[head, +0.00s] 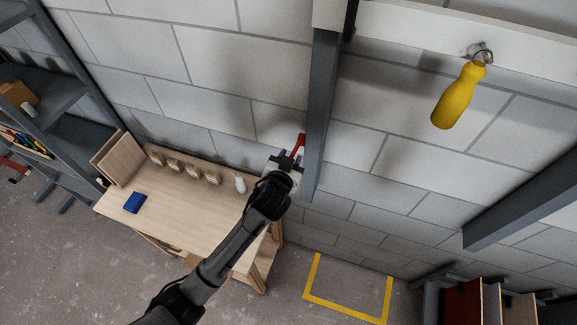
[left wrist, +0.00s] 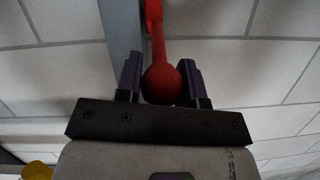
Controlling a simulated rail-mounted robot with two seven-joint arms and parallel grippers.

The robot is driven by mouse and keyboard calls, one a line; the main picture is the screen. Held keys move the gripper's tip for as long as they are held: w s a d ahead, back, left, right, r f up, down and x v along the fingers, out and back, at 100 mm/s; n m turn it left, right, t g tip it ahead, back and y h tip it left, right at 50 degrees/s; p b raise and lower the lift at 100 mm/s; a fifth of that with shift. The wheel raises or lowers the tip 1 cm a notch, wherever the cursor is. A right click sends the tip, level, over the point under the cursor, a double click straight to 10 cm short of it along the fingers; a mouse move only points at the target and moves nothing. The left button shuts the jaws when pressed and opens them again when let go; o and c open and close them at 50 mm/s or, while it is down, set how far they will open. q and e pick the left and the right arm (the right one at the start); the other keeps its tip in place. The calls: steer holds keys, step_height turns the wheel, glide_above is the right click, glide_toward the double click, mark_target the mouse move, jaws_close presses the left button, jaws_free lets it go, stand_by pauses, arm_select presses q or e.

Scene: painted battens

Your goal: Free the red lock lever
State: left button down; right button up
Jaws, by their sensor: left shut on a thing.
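The red lock lever (head: 299,144) is at the dark grey post against the wall, in the middle of the head view. In the left wrist view the lever (left wrist: 161,80) has a round red knob at its near end and a thin red arm running up beside the post. My left gripper (head: 288,158) has reached up to it. Its two dark fingers in the left wrist view (left wrist: 161,76) stand on either side of the knob and are shut on it. The far end of the lever is cut off there. My right gripper is in neither view.
The grey post (head: 322,115) stands close beside the lever. A yellow handle (head: 459,94) hangs from a ring on a white board (head: 430,30). A wooden bench (head: 185,215) with a blue block (head: 135,202) is below left. Yellow floor marking (head: 345,312) encloses clear floor.

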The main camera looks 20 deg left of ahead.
mark_target(294, 150)
arm_select(q)
steer(key=w+r+g, duration=0.1)
steer(key=r+g, duration=0.1)
steer(key=w+r+g, duration=0.1)
steer(key=g, duration=0.1)
steer(key=shift+w+a+r, duration=0.1)
steer(key=shift+w+r, duration=0.1)
steer(key=shift+r, duration=0.2)
steer(key=shift+w+r, duration=0.9)
steer(key=shift+w, duration=0.25)
steer(key=shift+w+r, duration=0.1)
steer(key=c, duration=0.8)
jaws_free()
steer(key=shift+r, duration=0.1)
steer(key=shift+r, duration=0.15)
steer(key=v, duration=1.1)
steer(key=shift+s+r, duration=0.2)
steer(key=shift+r, duration=0.15)
